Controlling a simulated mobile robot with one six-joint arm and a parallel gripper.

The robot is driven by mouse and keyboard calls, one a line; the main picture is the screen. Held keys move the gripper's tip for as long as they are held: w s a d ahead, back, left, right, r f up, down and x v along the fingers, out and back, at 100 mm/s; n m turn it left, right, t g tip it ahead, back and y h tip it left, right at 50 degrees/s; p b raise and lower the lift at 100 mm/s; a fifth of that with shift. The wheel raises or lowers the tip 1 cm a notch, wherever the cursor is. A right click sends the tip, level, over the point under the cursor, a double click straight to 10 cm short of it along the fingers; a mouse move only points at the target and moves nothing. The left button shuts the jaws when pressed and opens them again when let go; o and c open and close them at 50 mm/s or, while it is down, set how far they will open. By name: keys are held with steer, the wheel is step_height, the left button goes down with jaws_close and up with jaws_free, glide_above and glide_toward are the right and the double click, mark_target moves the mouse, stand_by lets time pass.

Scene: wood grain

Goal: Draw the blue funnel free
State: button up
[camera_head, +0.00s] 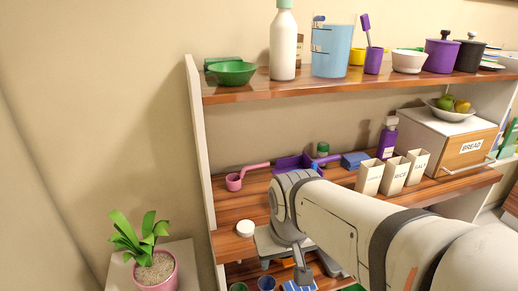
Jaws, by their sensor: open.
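My arm reaches from the lower right across the shelf unit, with its wrist bent downward. My gripper (303,274) points down in front of the lowest visible shelf, near the bottom edge of the picture. It is open, though its fingers are small and partly hard to make out. I cannot pick out a blue funnel for certain. A dark blue round-rimmed thing (266,283) stands on the lowest shelf left of my gripper. A blue and white thing (298,287) lies just under my gripper, cut off by the picture edge. My arm hides part of the lower shelves.
On the middle shelf (235,212) are a pink ladle (236,182), a white lid-like disc (245,228), labelled canisters (394,174) and a bread box (465,155). The top shelf (235,92) holds several vessels. A potted plant (155,270) stands left, with free space before the wall.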

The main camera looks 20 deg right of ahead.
steer(key=o, duration=0.6)
steer(key=w+d+r+m+p, duration=0.1)
steer(key=w+d+r+p, duration=0.1)
steer(key=w, duration=0.4)
steer(key=w+d+r+m+h+p, duration=0.1)
steer(key=w+d+r+m+p, duration=0.1)
steer(key=w, duration=0.5)
steer(key=shift+d+r+m+t+p, duration=0.3)
steer(key=shift+d+r+p, duration=0.3)
steer(key=shift+d+p, duration=0.55)
steer(key=o, duration=0.4)
steer(key=w+d+m+p, duration=0.1)
steer(key=w+d, duration=0.1)
steer(key=w, duration=0.1)
steer(key=w+d+m+h+p, duration=0.1)
steer(key=w+d, duration=0.2)
steer(key=w+d+p, duration=0.1)
steer(key=w+d, duration=0.1)
steer(key=w, duration=0.1)
steer(key=shift+w+d+f+m, duration=0.2)
steer(key=shift+w+f+m, duration=0.1)
steer(key=shift+m, duration=0.1)
steer(key=shift+w+d+f, duration=0.15)
steer(key=shift+w, duration=0.05)
steer(key=p+x, duration=0.1)
steer(key=x, duration=0.6)
steer(key=shift+w+d+f+p, duration=0.15)
steer(key=shift+w+f+p, duration=0.05)
steer(key=shift+w+p, duration=0.1)
steer(key=shift+t, duration=0.3)
